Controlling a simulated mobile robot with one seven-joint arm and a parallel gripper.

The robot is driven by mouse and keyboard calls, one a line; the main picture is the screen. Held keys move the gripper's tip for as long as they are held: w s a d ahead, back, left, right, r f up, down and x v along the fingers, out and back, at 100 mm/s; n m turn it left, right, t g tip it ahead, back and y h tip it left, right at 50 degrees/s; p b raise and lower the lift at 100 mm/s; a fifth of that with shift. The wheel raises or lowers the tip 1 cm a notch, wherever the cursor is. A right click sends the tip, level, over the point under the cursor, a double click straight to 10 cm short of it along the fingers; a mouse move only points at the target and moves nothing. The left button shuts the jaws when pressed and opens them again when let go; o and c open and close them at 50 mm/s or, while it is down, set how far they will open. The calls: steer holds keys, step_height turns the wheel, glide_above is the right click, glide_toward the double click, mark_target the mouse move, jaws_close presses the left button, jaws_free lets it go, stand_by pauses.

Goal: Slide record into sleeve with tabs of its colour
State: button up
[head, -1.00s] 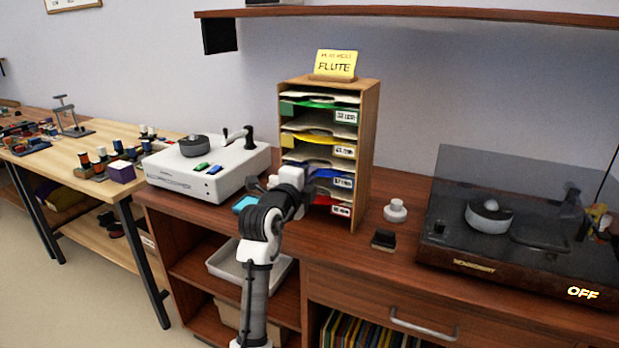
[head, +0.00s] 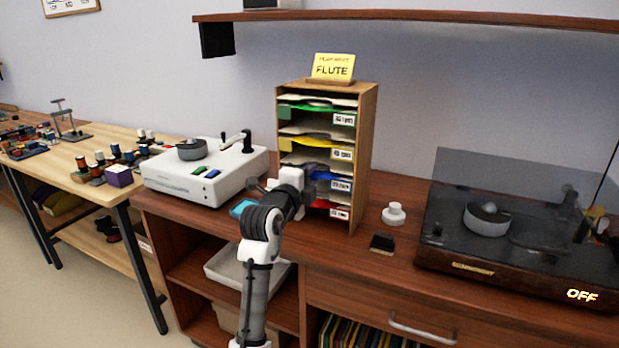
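A wooden rack (head: 367,150) stands on the cabinet top in front of the wall. Its stacked slots hold pale sleeves with coloured parts: green (head: 318,107) near the top, yellow (head: 325,141) below, then blue (head: 330,176), and red (head: 323,204) at the bottom. White printed labels are on their right ends, too small to read. My gripper (head: 305,188) is at the rack's front, level with the blue and red slots. My own wrist and arm cover the fingertips and the lower left slots. I cannot tell whether it holds a record.
A white device (head: 215,190) stands left of the rack, and a teal item (head: 241,207) lies near its corner. Right are a white knob-shaped item (head: 394,213), a small dark block (head: 382,242) and a covered turntable (head: 470,245) reading OFF. A yellow FLUTE card (head: 333,66) tops the rack.

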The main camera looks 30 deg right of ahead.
steer(key=shift+c, duration=0.8)
steer(key=b+v, duration=0.2)
steer(key=v, duration=0.5)
stand_by(0.4)
